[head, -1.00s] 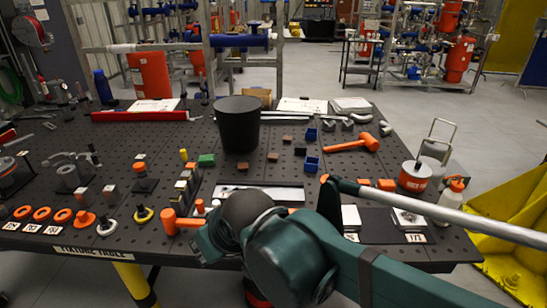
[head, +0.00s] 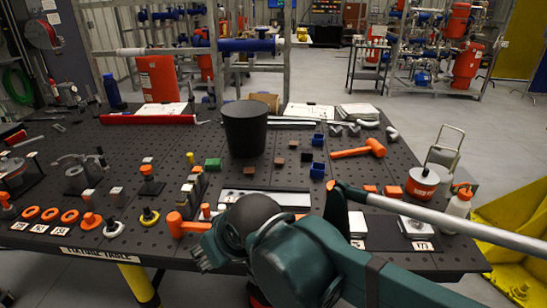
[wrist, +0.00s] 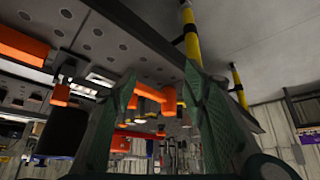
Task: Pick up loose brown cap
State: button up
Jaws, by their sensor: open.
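Several small brown caps lie loose on the dark perforated table (head: 330,210) in the head view: one cap (head: 293,145), one cap (head: 279,158) and one cap (head: 249,171) right of and below the black bucket (head: 245,130). I cannot tell which is the one named. My gripper (head: 205,257) is at the table's front edge, nearer than the caps and apart from them. In the wrist view my gripper (wrist: 160,82) shows two spread green fingers with nothing held. No brown cap is clear in the wrist view.
An orange mallet (head: 185,225) lies close to my gripper. A green block (head: 212,164), blue bins (head: 318,170) and a second orange mallet (head: 360,149) surround the caps. A pale metal plate (head: 265,197) lies between the caps and my arm.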

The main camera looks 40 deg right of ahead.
jog(key=shift+r, duration=0.1)
jog(key=w+d+r+n+g+p, duration=0.25)
jog(key=w+d+r+p, duration=0.3)
jog(key=w, duration=0.45)
jog(key=w+d+r+n+g+p, duration=0.1)
jog(key=w+d+r+n+p, duration=0.2)
jog(key=w+d+r+p, duration=0.35)
jog(key=n+g+p, duration=0.4)
jog(key=n+p, duration=0.1)
jog(key=p, duration=0.7)
send_over(245, 170)
jog(key=shift+d+f, duration=0.1)
jog(key=shift+f, duration=5.45)
jog(key=shift+f, duration=1.3)
